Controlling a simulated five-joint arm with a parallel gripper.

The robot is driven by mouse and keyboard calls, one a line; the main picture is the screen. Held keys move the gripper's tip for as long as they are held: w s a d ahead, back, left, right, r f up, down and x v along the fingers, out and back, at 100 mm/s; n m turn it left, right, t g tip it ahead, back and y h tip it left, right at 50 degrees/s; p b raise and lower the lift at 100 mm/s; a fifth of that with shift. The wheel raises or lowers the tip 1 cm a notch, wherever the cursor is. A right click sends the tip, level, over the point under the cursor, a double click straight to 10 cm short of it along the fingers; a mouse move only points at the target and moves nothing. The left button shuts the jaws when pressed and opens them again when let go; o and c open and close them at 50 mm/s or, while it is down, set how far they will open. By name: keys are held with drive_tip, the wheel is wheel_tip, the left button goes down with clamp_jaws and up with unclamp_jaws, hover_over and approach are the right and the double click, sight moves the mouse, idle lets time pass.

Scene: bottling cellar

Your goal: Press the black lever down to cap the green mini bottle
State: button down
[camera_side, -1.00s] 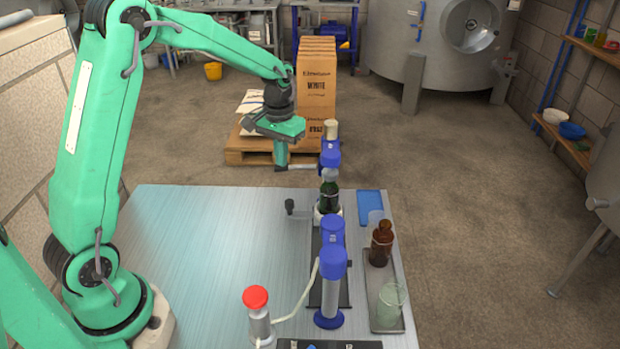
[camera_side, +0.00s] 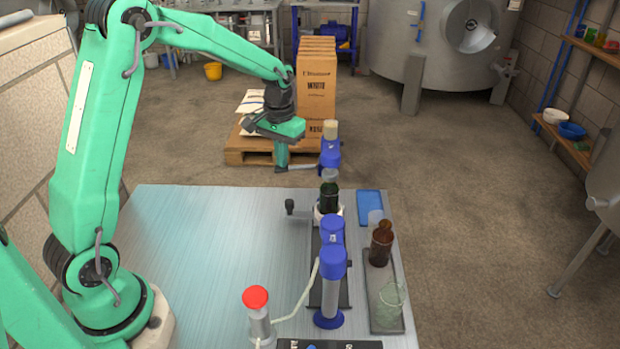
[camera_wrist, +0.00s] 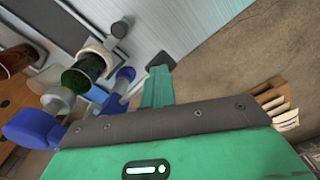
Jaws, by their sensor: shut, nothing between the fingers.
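The green mini bottle (camera_side: 329,197) stands upright in a white collar under the blue capper head (camera_side: 330,157). In the wrist view, the bottle (camera_wrist: 82,76) shows its dark green glass, left of my fingers. A thin dark lever (camera_side: 303,167) reaches left from the capper head to my fingertips; its outer end is hidden there. My gripper (camera_side: 281,166) is shut and empty, pointing down beside that end. I cannot tell whether it touches the lever. My gripper (camera_wrist: 160,66) also shows in the wrist view. A clear bell sits just above the bottle's mouth.
A black-knobbed arm (camera_side: 290,207) sticks out left of the bottle's collar. A second blue-topped column (camera_side: 331,285) and a red-capped cylinder (camera_side: 257,315) stand nearer the front. A brown bottle (camera_side: 381,245) and a clear glass stand on a tray at right. The left tabletop is clear.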

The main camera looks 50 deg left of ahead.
wheel_tip(320, 180, up, 9)
idle(1.8)
drive_tip(key=s+d+r+m+t, duration=0.1)
drive_tip(key=s+d+r+t, duration=0.15)
drive_tip(key=s, duration=0.35)
drive_tip(key=s+d+r+m+t, duration=0.1)
drive_tip(key=s+d+r, duration=0.25)
drive_tip(key=s, duration=0.25)
drive_tip(key=s+d+f+m+t, duration=0.1)
drive_tip(key=s+d+f+t, duration=0.1)
drive_tip(key=s, duration=0.9)
drive_tip(key=shift+s+d, duration=0.25)
drive_tip(key=shift+d, duration=0.3)
